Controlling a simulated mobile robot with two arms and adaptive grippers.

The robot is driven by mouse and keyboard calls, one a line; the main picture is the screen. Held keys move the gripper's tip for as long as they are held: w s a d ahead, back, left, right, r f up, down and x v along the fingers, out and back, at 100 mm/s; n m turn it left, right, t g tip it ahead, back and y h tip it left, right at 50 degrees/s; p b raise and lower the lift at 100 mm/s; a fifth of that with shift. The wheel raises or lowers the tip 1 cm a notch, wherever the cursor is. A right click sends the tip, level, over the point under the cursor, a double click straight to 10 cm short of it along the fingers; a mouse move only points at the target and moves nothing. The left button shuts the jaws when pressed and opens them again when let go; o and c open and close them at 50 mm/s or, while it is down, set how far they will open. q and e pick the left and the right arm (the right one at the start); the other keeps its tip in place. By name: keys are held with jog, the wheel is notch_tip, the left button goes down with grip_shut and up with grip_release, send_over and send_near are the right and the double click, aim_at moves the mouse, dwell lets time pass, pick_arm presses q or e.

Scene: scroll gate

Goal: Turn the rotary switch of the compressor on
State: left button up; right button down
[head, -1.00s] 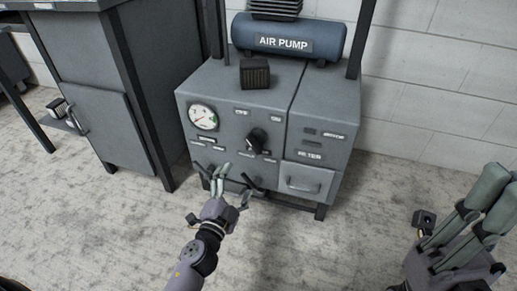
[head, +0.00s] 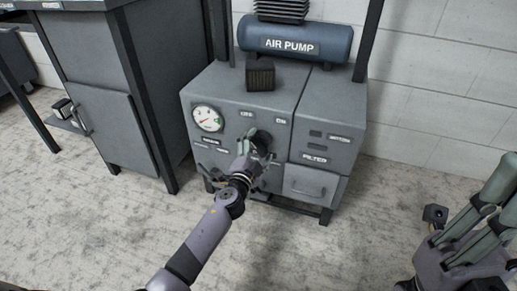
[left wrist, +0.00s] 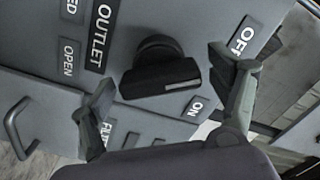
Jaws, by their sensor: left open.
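The compressor (head: 235,90) is a grey cabinet with a blue air pump tank on top. Its black rotary switch (head: 262,137) is on the front panel, partly hidden by my left gripper (head: 254,152) in the head view. In the left wrist view the switch (left wrist: 160,76) shows as a round base with a bar handle. A pale mark on the bar's right end lies between the OFF label (left wrist: 243,36) and the ON label (left wrist: 196,107). My left gripper is open, with its fingers on either side of the switch; contact cannot be told. My right gripper (head: 485,215) is at the right edge, away from the cabinet.
A pressure gauge (head: 207,118) is left of the switch. Lower handles on the panel are partly hidden by my left arm. A drawer (head: 312,184) is at the lower right. A dark cabinet (head: 100,100) stands to the left. The floor in front is clear.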

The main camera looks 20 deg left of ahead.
pick_arm(q)
jog(key=shift+c, duration=0.5)
jog(key=c, duration=1.1)
